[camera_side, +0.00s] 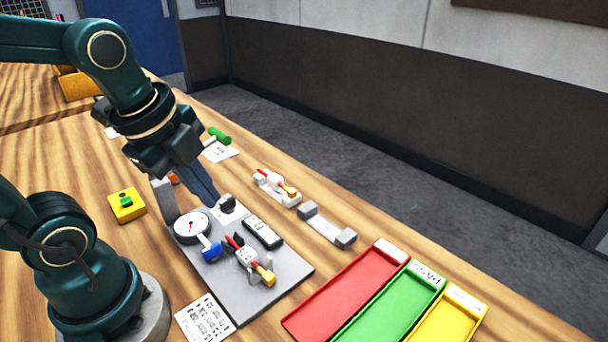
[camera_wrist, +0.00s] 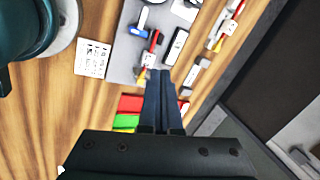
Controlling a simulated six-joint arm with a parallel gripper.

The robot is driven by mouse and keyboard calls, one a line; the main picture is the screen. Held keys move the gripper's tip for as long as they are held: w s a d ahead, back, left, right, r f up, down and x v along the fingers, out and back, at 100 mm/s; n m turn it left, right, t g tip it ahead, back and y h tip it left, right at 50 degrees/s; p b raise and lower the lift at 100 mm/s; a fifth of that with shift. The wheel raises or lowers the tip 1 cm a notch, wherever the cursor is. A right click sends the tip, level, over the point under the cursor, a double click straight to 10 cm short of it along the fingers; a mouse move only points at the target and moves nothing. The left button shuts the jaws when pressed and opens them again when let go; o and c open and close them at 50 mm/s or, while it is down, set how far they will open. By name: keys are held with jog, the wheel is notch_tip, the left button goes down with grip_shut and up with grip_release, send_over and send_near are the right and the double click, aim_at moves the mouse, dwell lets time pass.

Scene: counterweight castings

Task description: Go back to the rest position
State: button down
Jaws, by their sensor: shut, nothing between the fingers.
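My gripper (camera_side: 213,200) is shut and empty, its dark blue fingers pointing down near the back of the grey plate (camera_side: 284,277). It also shows in the wrist view (camera_wrist: 159,73), its fingertips overlapping the plate's edge there. Whether it touches anything I cannot tell. On the plate stand a round dial gauge (camera_side: 191,226), a blue-ended part (camera_side: 211,250), a black device (camera_side: 262,232), and a white casting with red and yellow parts (camera_side: 248,258). A small white-and-dark block (camera_side: 228,206) sits beside the fingertips, partly hidden.
Red (camera_side: 345,292), green (camera_side: 390,304) and yellow (camera_side: 449,315) trays lie at the right. Another casting (camera_side: 277,187) and a grey-ended holder (camera_side: 326,226) lie behind the plate. A yellow button box (camera_side: 127,205) and a printed card (camera_side: 204,320) lie left and in front.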

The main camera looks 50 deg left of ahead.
jog(key=d+n, duration=0.1)
jog(key=n, duration=0.3)
jog(key=s+d+n+t, duration=0.1)
jog(key=n, duration=0.4)
jog(key=d+r+n, duration=0.1)
jog(key=n, duration=0.3)
jog(key=shift+s+t+h, duration=0.3)
jog(key=shift+s, duration=0.05)
jog(key=c, duration=0.7)
grip_release()
jog(key=shift+n, duration=1)
jog(key=o, duration=0.5)
jog(key=shift+s+n, duration=0.2)
jog(key=shift+n, duration=0.4)
jog(key=shift+o, duration=1)
jog(key=shift+r+n, duration=0.4)
jog(key=shift+n, duration=0.5)
jog(key=w+r+n+g, duration=0.3)
jog(key=w+n+g, duration=0.3)
jog(key=n, duration=0.8)
jog(key=f, duration=0.9)
jog(key=shift+s+a+f, duration=0.2)
jog(key=shift+a+f, duration=0.15)
